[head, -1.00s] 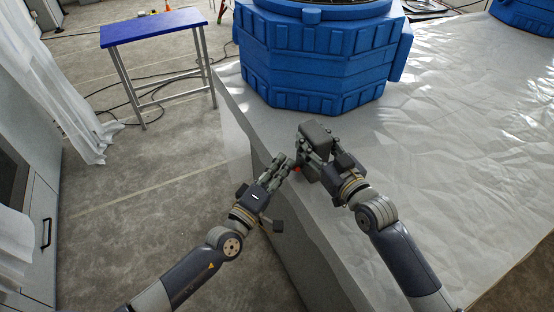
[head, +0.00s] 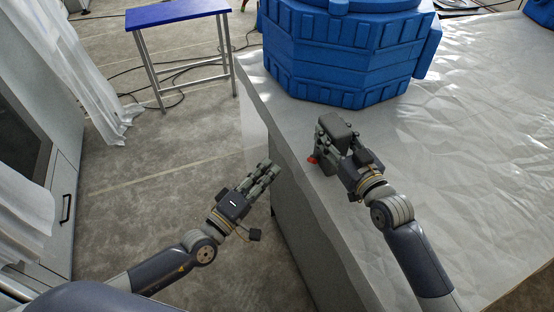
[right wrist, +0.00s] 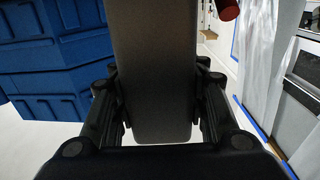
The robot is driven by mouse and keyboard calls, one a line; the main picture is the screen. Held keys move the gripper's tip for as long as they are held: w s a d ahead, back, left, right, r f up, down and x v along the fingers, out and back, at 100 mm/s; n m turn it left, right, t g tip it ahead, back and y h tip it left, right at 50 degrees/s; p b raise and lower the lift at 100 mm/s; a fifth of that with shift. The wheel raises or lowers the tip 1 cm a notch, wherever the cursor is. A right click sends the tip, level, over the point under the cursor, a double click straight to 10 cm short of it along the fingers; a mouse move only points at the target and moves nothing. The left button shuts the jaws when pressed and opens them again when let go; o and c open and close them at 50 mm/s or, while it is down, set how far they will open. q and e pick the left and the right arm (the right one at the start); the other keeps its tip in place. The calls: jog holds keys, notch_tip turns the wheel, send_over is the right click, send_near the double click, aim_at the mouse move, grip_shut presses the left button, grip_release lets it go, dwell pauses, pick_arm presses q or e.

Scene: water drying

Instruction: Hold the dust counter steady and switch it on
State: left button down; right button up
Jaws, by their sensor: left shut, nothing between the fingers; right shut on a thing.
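The dust counter (head: 335,127) is a dark grey box-like device at the near left edge of the white-covered table. A red part (head: 312,160) shows on its left side; a dark red knob-like end also shows in the right wrist view (right wrist: 228,9). My right gripper (head: 341,158) is shut on the dust counter. In the right wrist view the counter's grey body (right wrist: 153,70) fills the space between the two fingers. My left gripper (head: 268,172) is shut and empty, just left of the table edge and apart from the counter. Whether the red part is pressed in cannot be told.
A large blue ribbed container (head: 345,60) stands on the table (head: 470,150) behind the counter. A blue-topped stand (head: 178,12) is on the floor at the back left. White curtains and a grey cabinet (head: 62,200) are at the left. The table's right side is clear.

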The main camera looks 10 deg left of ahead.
dwell(0.4)
jog(key=o, duration=1.3)
